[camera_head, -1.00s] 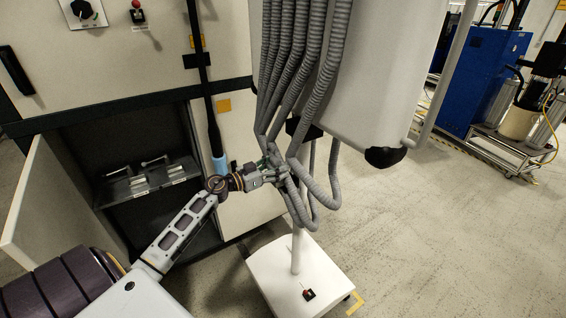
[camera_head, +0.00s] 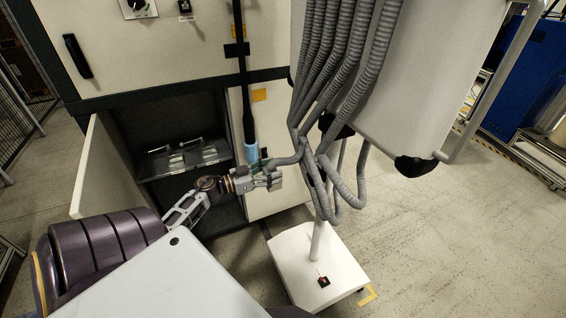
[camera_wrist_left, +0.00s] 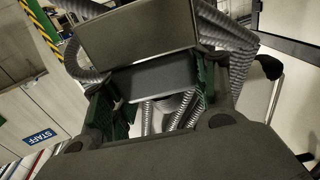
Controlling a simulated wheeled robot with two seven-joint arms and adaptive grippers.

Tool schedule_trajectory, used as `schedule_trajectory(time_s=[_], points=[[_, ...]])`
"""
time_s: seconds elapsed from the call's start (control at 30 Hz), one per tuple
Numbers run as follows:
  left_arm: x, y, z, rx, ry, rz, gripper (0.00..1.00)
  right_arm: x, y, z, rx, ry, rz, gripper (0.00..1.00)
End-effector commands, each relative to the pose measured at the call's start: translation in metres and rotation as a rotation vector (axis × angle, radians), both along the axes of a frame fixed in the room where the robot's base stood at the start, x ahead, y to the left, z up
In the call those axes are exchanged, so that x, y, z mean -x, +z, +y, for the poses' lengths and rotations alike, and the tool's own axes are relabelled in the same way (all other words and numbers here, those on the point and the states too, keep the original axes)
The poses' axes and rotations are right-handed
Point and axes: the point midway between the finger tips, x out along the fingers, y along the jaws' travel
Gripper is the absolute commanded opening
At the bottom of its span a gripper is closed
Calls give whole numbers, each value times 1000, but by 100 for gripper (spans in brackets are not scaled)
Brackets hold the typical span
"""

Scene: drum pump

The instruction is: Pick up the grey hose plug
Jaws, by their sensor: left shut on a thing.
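My left gripper (camera_head: 270,175) comes in from the left, in front of the open cabinet and beside the hanging hoses. It is shut on the grey hose plug, a dark grey block (camera_wrist_left: 157,78) between its green finger pads in the left wrist view. A second boxy grey part (camera_wrist_left: 140,32) shows just above it there; I cannot tell whether it belongs to the plug. In the head view the fingers largely hide the plug. My right gripper is not in view.
Several ribbed hoses (camera_head: 350,80) hang beside a large pale drum-like body (camera_head: 430,80). A white wheeled base (camera_head: 295,262) with a post stands below. The cabinet's open door (camera_head: 95,165) and its shelf with metal parts (camera_head: 183,158) are left.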

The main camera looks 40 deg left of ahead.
Motion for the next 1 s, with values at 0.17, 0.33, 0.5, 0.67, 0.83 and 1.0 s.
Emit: schedule_trajectory(time_s=[0.17,0.33,0.5,0.67,0.83,1.0], points=[[27,2,12,0,0,2,31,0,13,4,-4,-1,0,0],[51,0,22,0,0,3,31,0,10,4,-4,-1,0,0],[76,0,34,0,0,2,31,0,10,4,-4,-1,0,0],[98,0,44,1,1,1,31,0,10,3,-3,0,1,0],[115,0,52,1,1,0,31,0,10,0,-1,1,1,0],[125,0,55,1,-1,0,31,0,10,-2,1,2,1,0]])
